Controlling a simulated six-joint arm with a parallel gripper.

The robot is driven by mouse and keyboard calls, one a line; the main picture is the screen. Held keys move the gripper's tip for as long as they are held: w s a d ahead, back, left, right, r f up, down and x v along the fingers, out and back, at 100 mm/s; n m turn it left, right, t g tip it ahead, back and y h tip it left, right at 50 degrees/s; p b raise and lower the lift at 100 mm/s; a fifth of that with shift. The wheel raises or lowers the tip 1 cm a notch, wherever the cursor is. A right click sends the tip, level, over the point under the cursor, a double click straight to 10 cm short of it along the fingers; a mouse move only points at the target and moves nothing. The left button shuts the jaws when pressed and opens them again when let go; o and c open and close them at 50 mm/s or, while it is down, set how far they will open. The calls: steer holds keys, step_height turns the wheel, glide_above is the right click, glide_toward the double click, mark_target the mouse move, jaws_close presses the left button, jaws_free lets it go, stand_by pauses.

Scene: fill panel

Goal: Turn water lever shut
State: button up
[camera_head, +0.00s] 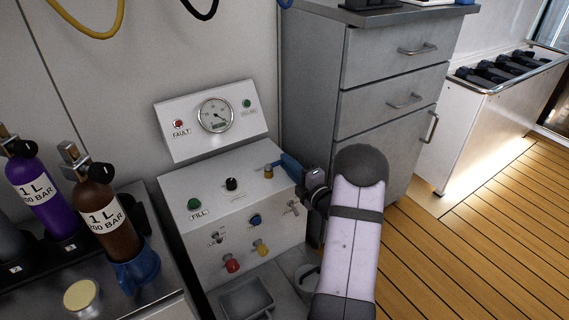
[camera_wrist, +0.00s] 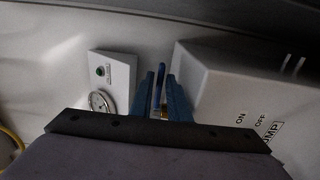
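The water lever is a slim blue handle (camera_wrist: 160,82) in the wrist view, with a bit of brass fitting below it. In the head view a brass valve (camera_head: 268,171) stands on the upper right of the white fill panel (camera_head: 205,187). My gripper (camera_wrist: 162,95) has two blue fingers, one on each side of the lever, with gaps visible, so it looks open around it. In the head view my gripper (camera_head: 285,161) reaches the valve from the right. The blue there overlaps, and I cannot separate lever from fingertips.
A pressure gauge (camera_head: 215,115) sits on the panel's raised back. Several knobs and switches cover the panel's top and front. A purple cylinder (camera_head: 40,190) and a brown cylinder (camera_head: 108,220) stand at left. A grey drawer cabinet (camera_head: 385,90) stands close behind my gripper.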

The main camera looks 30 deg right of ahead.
steer(key=shift+w, duration=1.2)
steer(key=shift+c, duration=0.6)
jaws_close()
steer(key=shift+s, duration=0.1)
